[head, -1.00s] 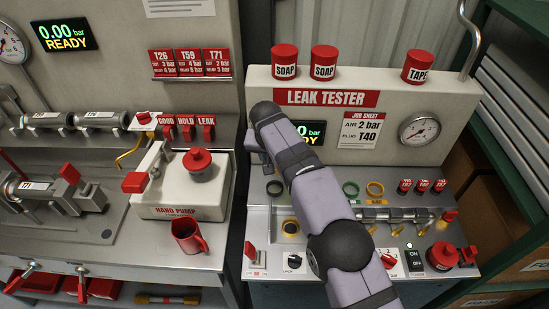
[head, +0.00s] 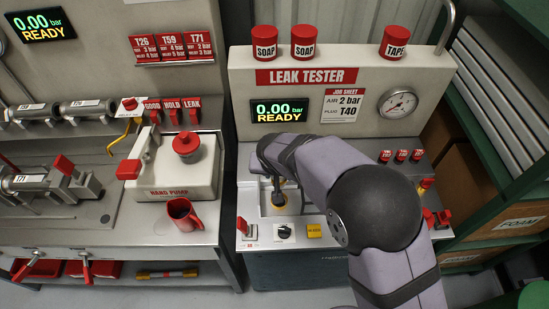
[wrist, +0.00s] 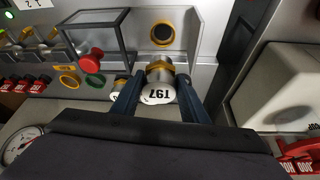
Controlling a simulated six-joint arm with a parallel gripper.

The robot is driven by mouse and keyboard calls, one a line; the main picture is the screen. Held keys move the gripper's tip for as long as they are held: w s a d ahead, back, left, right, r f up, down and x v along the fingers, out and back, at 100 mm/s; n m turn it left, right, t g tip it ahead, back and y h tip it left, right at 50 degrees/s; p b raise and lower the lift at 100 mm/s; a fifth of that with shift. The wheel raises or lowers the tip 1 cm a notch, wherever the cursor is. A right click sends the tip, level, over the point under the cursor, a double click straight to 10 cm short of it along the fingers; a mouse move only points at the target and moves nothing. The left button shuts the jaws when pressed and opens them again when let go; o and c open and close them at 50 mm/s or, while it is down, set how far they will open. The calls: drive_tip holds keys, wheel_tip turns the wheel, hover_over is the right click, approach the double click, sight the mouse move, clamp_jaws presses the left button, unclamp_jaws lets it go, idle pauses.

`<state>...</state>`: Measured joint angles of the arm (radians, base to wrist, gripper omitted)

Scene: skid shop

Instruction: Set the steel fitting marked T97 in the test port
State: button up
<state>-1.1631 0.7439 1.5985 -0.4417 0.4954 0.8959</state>
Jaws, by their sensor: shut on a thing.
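My gripper (wrist: 157,88) is shut on the steel fitting (wrist: 159,72), one blue-black finger on each side. The fitting's round white end reads T97, upside down in the wrist view, and a brass-coloured band circles its body. The test port (wrist: 162,34), a dark round hole in a yellow ring, lies just beyond the fitting in a pale recess, apart from it in the picture.
A clear-sided box frame (wrist: 95,30) stands left of the port in the wrist view, near a red button (wrist: 91,61). Several steel fittings (wrist: 30,45) sit in a row further left. The hand pump (head: 178,165) and a red mug (head: 184,214) stand left of the tester.

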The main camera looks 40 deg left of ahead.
drive_tip(key=shift+s+d, duration=0.3)
drive_tip(key=shift+d, duration=0.2)
drive_tip(key=shift+f, duration=0.1)
drive_tip(key=shift+f+b, duration=0.65)
drive_tip(key=shift+f, duration=0.95)
drive_tip(key=shift+f+b, duration=1.1)
drive_tip(key=shift+b, duration=0.15)
drive_tip(key=shift+f+b, duration=2.15)
drive_tip(key=shift+b, duration=0.95)
idle(0.4)
drive_tip(key=o, duration=1.2)
drive_tip(key=o, duration=0.6)
drive_tip(key=shift+c, duration=0.2)
